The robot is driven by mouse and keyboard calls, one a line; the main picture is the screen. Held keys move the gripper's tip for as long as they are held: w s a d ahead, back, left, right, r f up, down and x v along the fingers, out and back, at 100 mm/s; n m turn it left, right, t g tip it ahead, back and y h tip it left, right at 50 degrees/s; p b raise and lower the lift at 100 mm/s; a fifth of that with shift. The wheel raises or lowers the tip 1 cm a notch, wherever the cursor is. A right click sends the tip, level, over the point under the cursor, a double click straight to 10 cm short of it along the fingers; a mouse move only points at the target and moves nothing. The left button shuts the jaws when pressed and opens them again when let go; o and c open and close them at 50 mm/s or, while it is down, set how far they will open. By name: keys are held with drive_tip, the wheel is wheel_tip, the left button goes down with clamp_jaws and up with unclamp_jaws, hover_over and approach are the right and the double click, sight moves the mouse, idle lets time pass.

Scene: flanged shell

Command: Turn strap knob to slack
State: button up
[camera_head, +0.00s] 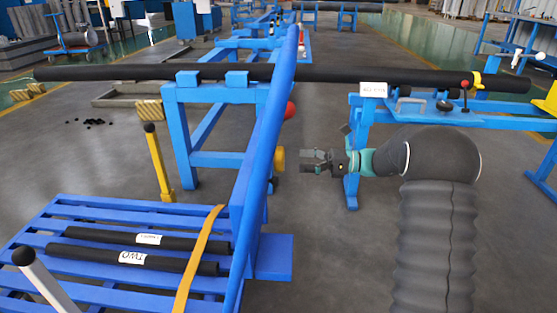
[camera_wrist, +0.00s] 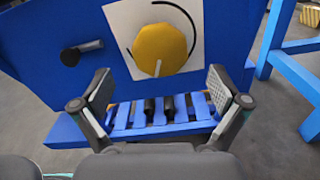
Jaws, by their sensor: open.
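The strap knob is most likely the yellow round knob (camera_wrist: 160,50) on a white plate with a black curved arc, fixed to a blue panel in the wrist view. It bears a pale pointer line toward its lower edge. The yellow knob also shows side-on in the head view (camera_head: 279,159), on the blue frame's right face. My gripper (camera_wrist: 160,92) is open and empty, its two fingers spread below and to either side of the knob, apart from it. In the head view my gripper (camera_head: 312,162) points left at the knob across a short gap. An orange strap (camera_head: 200,258) crosses the slatted blue rack.
A black lever (camera_wrist: 80,52) sticks out left of the knob. A red ball (camera_head: 290,110) is above the knob. The blue slatted rack (camera_head: 100,232) holds two labelled black tubes (camera_head: 150,262). A long black pipe (camera_head: 330,75) spans blue stands behind. Floor below my gripper is clear.

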sight(279, 159)
drive_tip(key=a, duration=0.7)
drive_tip(key=shift+w, duration=0.1)
drive_tip(key=shift+c, duration=0.2)
drive_tip(key=c, duration=1.1)
